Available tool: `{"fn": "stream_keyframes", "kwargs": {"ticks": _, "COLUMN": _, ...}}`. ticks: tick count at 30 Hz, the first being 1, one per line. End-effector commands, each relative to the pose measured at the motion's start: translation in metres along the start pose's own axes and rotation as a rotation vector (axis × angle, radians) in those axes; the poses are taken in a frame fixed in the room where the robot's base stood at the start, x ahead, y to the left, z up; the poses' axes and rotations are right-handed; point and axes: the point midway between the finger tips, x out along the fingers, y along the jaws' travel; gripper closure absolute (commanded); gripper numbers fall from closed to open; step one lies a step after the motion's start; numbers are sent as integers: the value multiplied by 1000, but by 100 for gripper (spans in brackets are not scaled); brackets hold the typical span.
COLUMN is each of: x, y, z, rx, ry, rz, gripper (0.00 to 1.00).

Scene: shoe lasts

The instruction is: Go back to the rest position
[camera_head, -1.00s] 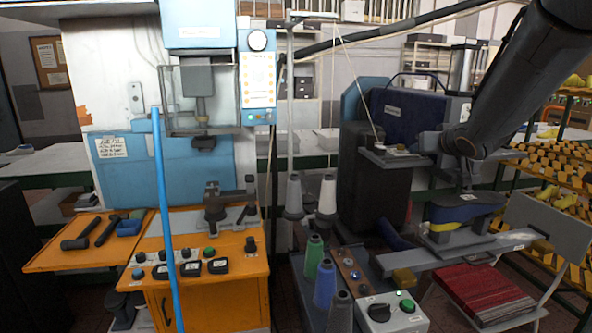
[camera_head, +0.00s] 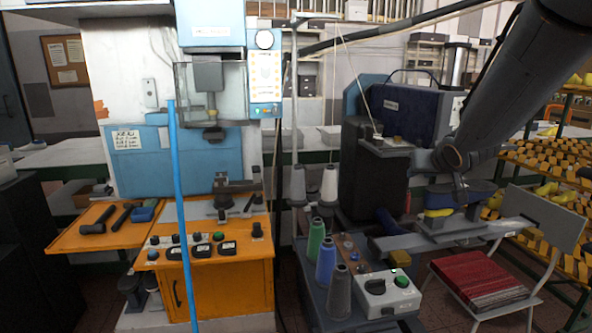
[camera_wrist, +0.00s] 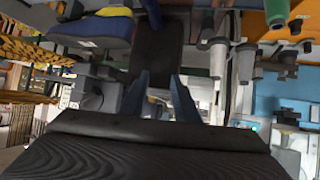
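My gripper (camera_head: 462,190) hangs at the end of my arm on the right of the head view, small and partly lost against the machine behind it. In the wrist view, my gripper's two dark fingers (camera_wrist: 160,97) stand apart with nothing between them. A blue and yellow shoe last (camera_head: 440,211) sits on the grey arm of the right machine, close to my gripper in the head view. The blue and yellow piece also shows at the upper left of the wrist view (camera_wrist: 95,30), clear of the fingers.
An orange bench (camera_head: 225,285) with a blue press (camera_head: 190,160) stands on the left. Thread cones (camera_head: 338,290) and a control box (camera_head: 388,292) stand in front. A red-seated chair (camera_head: 480,280) and racks of yellow lasts (camera_head: 555,160) are at right.

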Motion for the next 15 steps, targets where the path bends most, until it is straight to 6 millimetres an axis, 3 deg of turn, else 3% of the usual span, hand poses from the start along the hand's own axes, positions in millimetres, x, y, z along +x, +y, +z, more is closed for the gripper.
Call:
{"fn": "stream_keyframes", "kwargs": {"ticks": 8, "x": -14, "y": -32, "z": 96, "rx": -8, "ry": -221, "rz": 30, "gripper": 72}}
{"fn": "stream_keyframes", "kwargs": {"ticks": 11, "x": -30, "y": -50, "z": 148, "rx": -17, "ry": -349, "rz": 29, "gripper": 72}}
{"fn": "stream_keyframes", "kwargs": {"ticks": 15, "x": -66, "y": -78, "z": 231, "rx": -39, "ry": -560, "rz": 15, "gripper": 72}}
